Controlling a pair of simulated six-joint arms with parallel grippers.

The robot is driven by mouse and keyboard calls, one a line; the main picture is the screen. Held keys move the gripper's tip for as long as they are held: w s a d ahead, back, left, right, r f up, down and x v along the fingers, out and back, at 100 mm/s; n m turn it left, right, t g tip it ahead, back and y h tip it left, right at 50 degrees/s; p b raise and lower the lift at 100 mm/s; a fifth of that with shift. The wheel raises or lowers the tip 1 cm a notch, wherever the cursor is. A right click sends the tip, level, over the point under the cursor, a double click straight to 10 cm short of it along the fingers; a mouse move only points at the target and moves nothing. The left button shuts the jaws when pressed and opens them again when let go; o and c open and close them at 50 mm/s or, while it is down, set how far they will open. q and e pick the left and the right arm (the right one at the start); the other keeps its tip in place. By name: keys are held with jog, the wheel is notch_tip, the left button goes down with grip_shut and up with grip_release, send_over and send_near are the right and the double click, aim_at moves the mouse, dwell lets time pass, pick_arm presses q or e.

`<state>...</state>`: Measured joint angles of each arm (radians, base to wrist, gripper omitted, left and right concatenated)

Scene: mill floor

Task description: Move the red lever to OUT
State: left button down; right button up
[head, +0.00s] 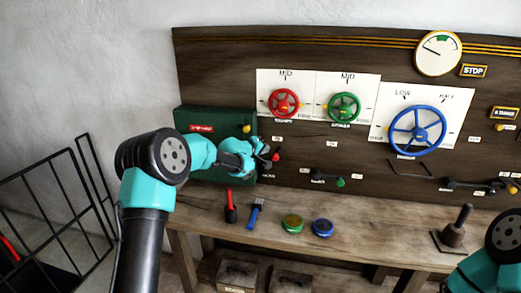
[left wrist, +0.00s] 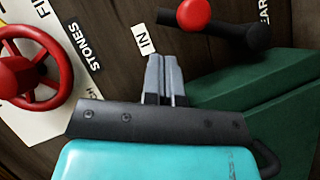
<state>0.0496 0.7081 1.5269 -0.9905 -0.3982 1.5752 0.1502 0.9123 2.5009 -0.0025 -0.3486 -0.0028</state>
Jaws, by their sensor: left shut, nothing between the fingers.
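The red lever is a red ball knob (head: 276,157) on a short black arm, on the dark panel just right of the green box. In the left wrist view the red lever (left wrist: 193,16) shows near the top edge, its black arm running right to a black pivot. A white IN label (left wrist: 143,40) is beside the fingertips; I cannot read an OUT label. My left gripper (head: 265,149) is shut and empty, close to the knob. In the left wrist view my left gripper (left wrist: 162,60) points at the panel, apart from the knob. My right gripper is out of frame.
A green box (head: 215,120) stands behind my left arm. A red wheel (head: 284,103), a green wheel (head: 344,107) and a blue wheel (head: 416,130) are on the panel. A green-knobbed lever (head: 340,182) is to the right. The bench (head: 375,222) holds brushes and tins.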

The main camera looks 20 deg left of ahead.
pick_arm(q)
jog(key=shift+x, duration=2.95)
jog(key=shift+d, duration=0.1)
